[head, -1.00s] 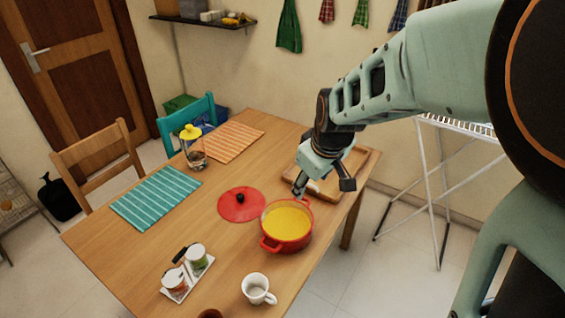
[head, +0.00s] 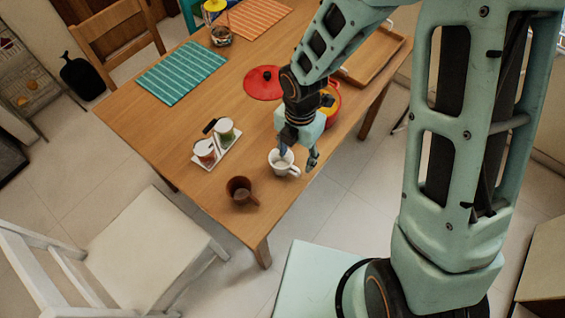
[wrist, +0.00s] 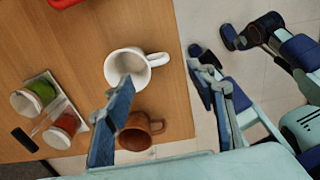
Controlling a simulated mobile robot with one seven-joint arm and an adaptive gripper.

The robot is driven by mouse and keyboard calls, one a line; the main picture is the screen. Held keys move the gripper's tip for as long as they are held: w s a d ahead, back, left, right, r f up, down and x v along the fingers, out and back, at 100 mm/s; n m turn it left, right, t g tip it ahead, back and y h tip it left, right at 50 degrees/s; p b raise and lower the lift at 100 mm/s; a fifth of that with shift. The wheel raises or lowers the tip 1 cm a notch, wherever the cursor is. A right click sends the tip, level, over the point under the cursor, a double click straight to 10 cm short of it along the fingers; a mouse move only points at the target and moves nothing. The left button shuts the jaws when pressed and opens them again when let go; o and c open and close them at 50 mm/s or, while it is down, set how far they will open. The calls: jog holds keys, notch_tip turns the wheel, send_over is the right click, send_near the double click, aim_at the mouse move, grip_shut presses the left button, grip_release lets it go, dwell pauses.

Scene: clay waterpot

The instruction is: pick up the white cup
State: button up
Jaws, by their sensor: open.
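The white cup (head: 282,163) stands upright near the right edge of the wooden table (head: 185,110), its handle pointing right in the head view. It also shows in the wrist view (wrist: 126,66), with its handle to the right. My gripper (head: 300,158) is open right above the cup. In the wrist view, the left finger of my gripper (wrist: 163,112) overlaps the cup's lower rim, and the other finger is to the right, over the floor beyond the table edge. Nothing is between the fingers except part of the handle side in view. I cannot tell whether a finger touches the cup.
A brown mug (head: 240,191) stands close to the cup. A white tray (head: 228,152) with two jars is to the left. A red pot (head: 331,104) is behind my gripper, and a red lid (head: 262,83) lies beyond. A white chair (head: 150,245) stands at the near left.

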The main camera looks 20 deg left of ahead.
aim_at(295, 167)
jog(key=shift+w+a+f, duration=0.1)
jog(key=shift+f, duration=1.75)
jog(key=shift+w+a+f, duration=0.1)
jog(key=shift+f, duration=1.7)
grip_shut()
